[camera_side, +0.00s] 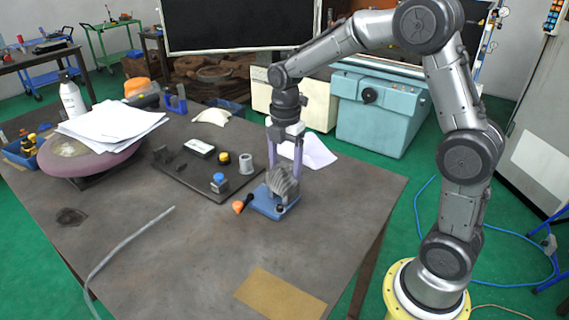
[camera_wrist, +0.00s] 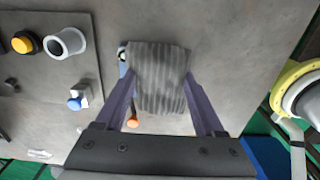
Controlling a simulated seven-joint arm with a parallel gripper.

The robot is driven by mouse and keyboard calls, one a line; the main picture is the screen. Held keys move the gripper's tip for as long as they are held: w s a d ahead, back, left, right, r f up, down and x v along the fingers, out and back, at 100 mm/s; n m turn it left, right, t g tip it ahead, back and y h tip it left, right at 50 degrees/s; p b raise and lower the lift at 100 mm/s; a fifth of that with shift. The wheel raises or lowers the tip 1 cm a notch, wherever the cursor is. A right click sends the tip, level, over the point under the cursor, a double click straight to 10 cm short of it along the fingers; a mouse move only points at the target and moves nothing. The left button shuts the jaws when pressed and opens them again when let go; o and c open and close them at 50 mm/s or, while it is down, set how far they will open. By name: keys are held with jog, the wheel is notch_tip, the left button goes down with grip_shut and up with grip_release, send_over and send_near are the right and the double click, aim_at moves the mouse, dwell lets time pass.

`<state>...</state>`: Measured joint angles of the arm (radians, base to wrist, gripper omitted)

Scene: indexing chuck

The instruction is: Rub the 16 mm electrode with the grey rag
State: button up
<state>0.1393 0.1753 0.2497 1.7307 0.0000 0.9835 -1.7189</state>
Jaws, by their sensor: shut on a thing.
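The grey rag (camera_side: 284,184) is a ribbed, folded cloth held between the fingers of my gripper (camera_side: 287,160). It hangs low over a small blue base (camera_side: 266,207) on the table. In the wrist view the rag (camera_wrist: 160,75) spans the gap between the two purple fingers, and my gripper (camera_wrist: 163,92) is shut on it. I cannot make out the 16 mm electrode; the rag hides much of what stands on the blue base. I cannot tell whether the rag touches anything beneath it.
An orange-handled tool (camera_side: 239,206) lies left of the blue base. A brown mat (camera_side: 279,296) lies at the front. The table's left-front area is mostly clear.

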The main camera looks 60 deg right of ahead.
jog(key=s, duration=0.2)
jog(key=shift+s, duration=0.3)
jog(key=shift+r, duration=4.05)
